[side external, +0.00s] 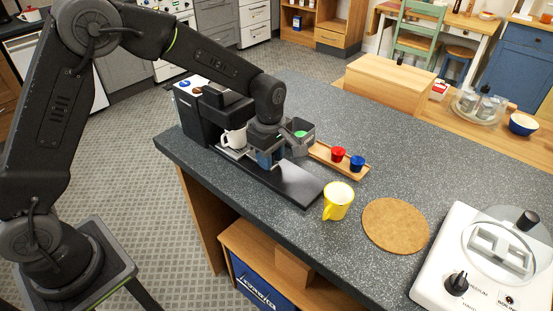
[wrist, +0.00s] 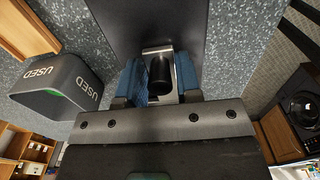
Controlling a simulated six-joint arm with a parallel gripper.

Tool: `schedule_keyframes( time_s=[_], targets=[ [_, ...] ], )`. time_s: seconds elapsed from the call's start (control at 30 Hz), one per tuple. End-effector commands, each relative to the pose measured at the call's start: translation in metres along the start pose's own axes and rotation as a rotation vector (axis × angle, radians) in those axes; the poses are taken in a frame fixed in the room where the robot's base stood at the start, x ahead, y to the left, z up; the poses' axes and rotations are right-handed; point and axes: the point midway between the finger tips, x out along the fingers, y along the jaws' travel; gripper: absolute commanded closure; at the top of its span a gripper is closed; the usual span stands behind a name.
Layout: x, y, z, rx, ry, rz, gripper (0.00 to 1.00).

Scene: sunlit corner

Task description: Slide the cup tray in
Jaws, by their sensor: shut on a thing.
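The black coffee machine (side external: 200,118) stands at the counter's left end with a white cup (side external: 233,139) in it. The silver cup tray (side external: 231,154) shows beneath the cup. My gripper (side external: 268,158) is beside it, over the machine's long black base (side external: 300,186). In the wrist view my gripper (wrist: 158,80) has its blue pads shut on a silver metal piece with a dark round middle, which looks like the front of the cup tray (wrist: 160,49). My wrist hides the join between this piece and the rest of the tray in the side view.
A grey bin marked USED (wrist: 60,85) stands close beside my gripper. A wooden tray (side external: 322,153) with red (side external: 338,154) and blue (side external: 357,163) capsules lies behind. A yellow mug (side external: 338,201), a cork mat (side external: 396,226) and a white appliance (side external: 485,260) stand to the right.

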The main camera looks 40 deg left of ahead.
Motion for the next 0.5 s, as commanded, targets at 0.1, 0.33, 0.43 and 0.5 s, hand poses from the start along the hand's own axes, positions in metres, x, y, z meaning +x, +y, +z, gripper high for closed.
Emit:
schedule_keyframes(
  time_s=[0.1, 0.33, 0.43, 0.5],
  targets=[
    [-0.0016, 0.0019, -0.0089, -0.004, -0.001, 0.008, 0.83],
    [-0.0011, 0.0014, -0.0112, -0.001, -0.001, 0.006, 0.55],
    [-0.0008, 0.0010, -0.0111, -0.001, -0.001, 0.004, 0.55],
    [-0.0007, 0.0008, -0.0111, -0.001, -0.001, 0.003, 0.55]
  ],
)
